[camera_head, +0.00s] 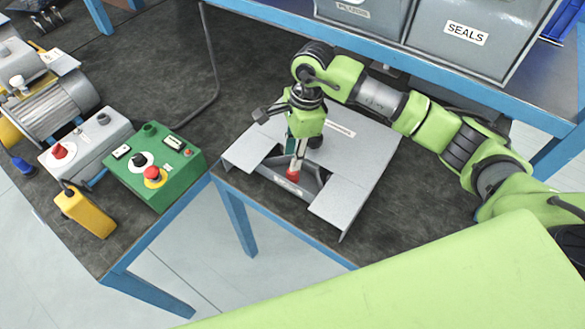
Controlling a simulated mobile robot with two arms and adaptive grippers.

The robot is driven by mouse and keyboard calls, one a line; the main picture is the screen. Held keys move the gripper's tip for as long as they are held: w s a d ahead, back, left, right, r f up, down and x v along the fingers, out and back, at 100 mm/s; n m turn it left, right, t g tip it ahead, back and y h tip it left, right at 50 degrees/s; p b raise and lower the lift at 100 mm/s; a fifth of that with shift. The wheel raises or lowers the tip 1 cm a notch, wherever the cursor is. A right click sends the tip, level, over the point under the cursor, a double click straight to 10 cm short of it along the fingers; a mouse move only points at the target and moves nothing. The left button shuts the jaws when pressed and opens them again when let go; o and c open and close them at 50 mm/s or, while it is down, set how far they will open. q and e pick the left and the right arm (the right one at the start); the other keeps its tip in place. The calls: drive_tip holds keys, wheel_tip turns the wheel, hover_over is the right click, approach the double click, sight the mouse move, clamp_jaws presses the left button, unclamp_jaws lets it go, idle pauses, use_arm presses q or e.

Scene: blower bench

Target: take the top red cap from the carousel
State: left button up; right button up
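A small red cap (293,175) shows at the front opening of a grey sheet-metal housing (365,150) on the bench, which I take to be the carousel's. My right arm comes in from the right, and its gripper (296,165) points down into this opening. The fingertips are right at the red cap. The view is too small to tell whether they are closed on it. Any other caps, and most of the housing's inside, are hidden by the gripper and the plates. My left gripper is not in view.
A green control box (155,170) with a red and yellow stop button stands to the left, with a yellow pendant (85,211) and a grey motor (52,103) near it. Grey bins (468,35), one marked SEALS, sit on a blue-edged shelf behind the arm.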

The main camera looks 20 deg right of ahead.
sight(293, 173)
drive_tip(key=shift+w+f, duration=0.1)
drive_tip(key=shift+f, duration=0.6)
wheel_tip(293, 173, down, 4)
drive_tip(key=shift+d+f+p, duration=0.15)
drive_tip(key=shift+f+p, duration=0.05)
drive_tip(key=shift+p, duration=0.9)
drive_tip(key=shift+f, duration=0.15)
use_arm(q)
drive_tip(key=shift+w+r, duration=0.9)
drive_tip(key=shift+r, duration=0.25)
use_arm(e)
drive_tip(key=c, duration=0.3)
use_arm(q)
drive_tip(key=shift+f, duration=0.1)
use_arm(e)
drive_tip(key=shift+c, duration=0.2)
